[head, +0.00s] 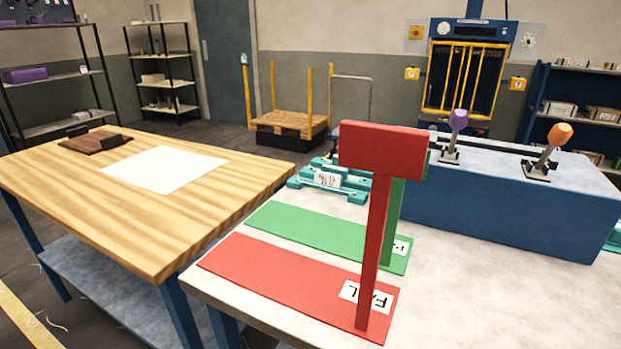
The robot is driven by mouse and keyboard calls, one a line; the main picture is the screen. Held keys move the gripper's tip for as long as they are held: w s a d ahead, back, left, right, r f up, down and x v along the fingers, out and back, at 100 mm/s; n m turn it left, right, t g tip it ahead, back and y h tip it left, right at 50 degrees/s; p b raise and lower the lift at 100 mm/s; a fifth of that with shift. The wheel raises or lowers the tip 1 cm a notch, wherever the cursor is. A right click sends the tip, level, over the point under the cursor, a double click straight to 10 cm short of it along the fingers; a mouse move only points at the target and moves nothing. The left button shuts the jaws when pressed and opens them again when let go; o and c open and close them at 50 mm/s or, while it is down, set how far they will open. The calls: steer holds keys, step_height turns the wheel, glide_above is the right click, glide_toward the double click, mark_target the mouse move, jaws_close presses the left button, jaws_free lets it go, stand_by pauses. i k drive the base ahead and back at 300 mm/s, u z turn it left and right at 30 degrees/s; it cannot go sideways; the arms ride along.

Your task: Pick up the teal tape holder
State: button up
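A teal object with a white printed label, which looks like the teal tape holder (343,192), sits at the back left corner of the white-topped table, behind the green mat. Its right part is partly hidden behind the red sign, so I cannot see its full shape. Another teal piece (613,238) shows at the right picture edge, cut off by the frame. My gripper is not in view.
A red FAIL mat (270,280) and a green mat (310,232) lie on the white table (470,300), each with an upright sign; the red sign (382,150) stands tall in front. A blue box (500,215) holds two levers. A wooden table (190,215) is left.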

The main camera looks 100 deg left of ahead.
mark_target(364, 184)
steer(key=u, duration=1.9)
